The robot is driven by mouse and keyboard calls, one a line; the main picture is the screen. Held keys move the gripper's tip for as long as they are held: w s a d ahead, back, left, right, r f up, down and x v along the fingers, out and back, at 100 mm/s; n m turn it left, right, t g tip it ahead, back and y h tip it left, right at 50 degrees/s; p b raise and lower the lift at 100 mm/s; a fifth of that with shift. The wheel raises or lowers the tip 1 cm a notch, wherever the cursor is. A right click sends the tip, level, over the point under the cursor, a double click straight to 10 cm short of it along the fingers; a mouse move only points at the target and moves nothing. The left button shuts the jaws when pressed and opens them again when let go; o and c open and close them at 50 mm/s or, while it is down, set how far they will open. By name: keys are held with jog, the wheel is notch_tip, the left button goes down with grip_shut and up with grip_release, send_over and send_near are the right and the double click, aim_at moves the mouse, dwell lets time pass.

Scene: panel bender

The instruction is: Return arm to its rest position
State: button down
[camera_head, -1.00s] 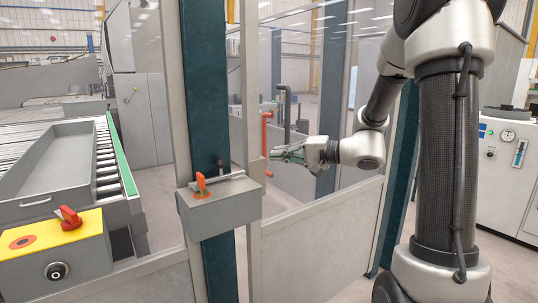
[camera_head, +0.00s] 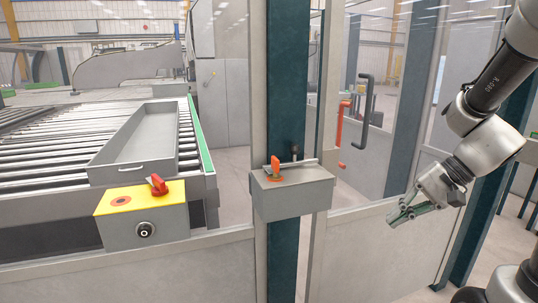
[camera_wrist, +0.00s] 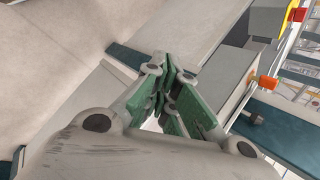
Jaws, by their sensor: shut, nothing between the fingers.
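My gripper (camera_head: 401,213) is at the right of the head view, in front of the fence panel. Its green-padded fingers are together with nothing between them. It is apart from the grey latch box (camera_head: 291,190) with the orange handle (camera_head: 276,170), which stands to its left on the teal post. In the wrist view the gripper's fingers (camera_wrist: 172,88) point away from the camera. The orange handle (camera_wrist: 267,82) shows to their right there. My arm reaches in from the right edge of the head view.
A yellow-topped control box (camera_head: 141,208) with a red switch (camera_head: 157,185) stands at the left. Behind it, a grey tray (camera_head: 130,147) lies on a roller conveyor (camera_head: 45,148). Fence panels and teal posts line the cell. Red and dark pull handles show behind the latch box.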

jog(key=s+d+r+n+t+h, duration=0.2)
jog(key=s+d+r+n+h, duration=0.4)
jog(key=s, duration=0.4)
notch_tip(320, 180, up, 2)
jog(key=shift+s+d+r+h, duration=0.2)
jog(key=shift+d+h, duration=0.25)
jog(key=shift+h, duration=0.45)
